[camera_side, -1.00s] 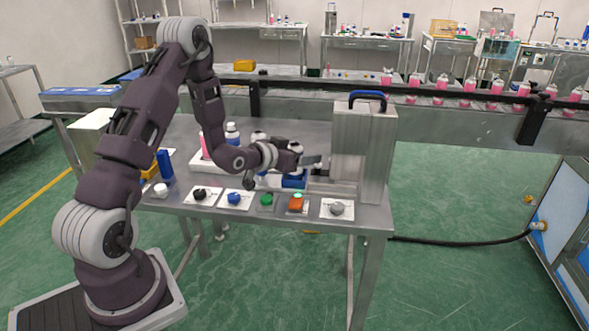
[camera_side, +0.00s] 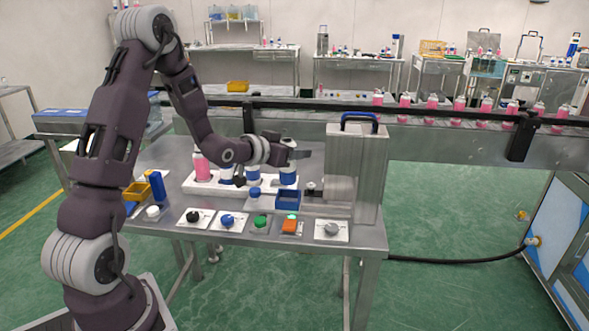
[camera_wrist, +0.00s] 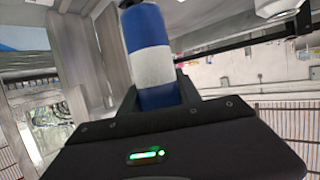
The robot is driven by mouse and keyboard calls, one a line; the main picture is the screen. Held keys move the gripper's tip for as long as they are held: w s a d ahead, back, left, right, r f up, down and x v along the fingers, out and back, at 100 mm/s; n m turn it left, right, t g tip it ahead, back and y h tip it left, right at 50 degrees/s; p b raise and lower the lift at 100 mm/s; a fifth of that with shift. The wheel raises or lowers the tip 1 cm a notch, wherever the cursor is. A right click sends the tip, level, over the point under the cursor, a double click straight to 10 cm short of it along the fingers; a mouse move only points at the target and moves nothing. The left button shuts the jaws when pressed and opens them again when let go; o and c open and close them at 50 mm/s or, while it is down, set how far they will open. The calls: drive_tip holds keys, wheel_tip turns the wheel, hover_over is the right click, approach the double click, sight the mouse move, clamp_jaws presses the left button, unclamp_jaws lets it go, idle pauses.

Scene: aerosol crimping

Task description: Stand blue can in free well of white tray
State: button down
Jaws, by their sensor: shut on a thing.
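My gripper (camera_side: 301,153) is shut on the blue can (camera_side: 288,174), which has a white band and hangs upright. In the wrist view the can (camera_wrist: 153,62) stands between the jaws, blue above and below the white band. The white tray (camera_side: 206,188) lies on the steel table, partly hidden behind my arm.
A steel press (camera_side: 356,175) with a blue handle stands close to the right. An open blue box (camera_side: 288,199) and a row of button plates, including a green one (camera_side: 261,222), lie in front. A yellow bin (camera_side: 136,191) is at the left. A conveyor runs behind.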

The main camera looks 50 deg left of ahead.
drive_tip(key=shift+w+a+r+y, duration=0.15)
drive_tip(key=shift+a+r, duration=0.1)
drive_tip(key=shift+r, duration=0.4)
drive_tip(key=shift+w+a+r+y, duration=0.1)
drive_tip(key=shift+a+r+y, duration=0.1)
drive_tip(key=shift+r, duration=0.4)
drive_tip(key=w+a+f+n+g+y, duration=0.2)
drive_tip(key=w+a+n+y, duration=0.15)
drive_tip(key=a, duration=0.55)
drive_tip(key=shift+n+y, duration=0.45)
drive_tip(key=shift+y, duration=0.05)
drive_tip(key=f, duration=0.6)
drive_tip(key=s+f, duration=0.1)
drive_tip(key=f, duration=0.2)
drive_tip(key=shift+f, duration=0.15)
drive_tip(key=c, duration=0.8)
unclamp_jaws()
drive_tip(key=shift+c, duration=0.2)
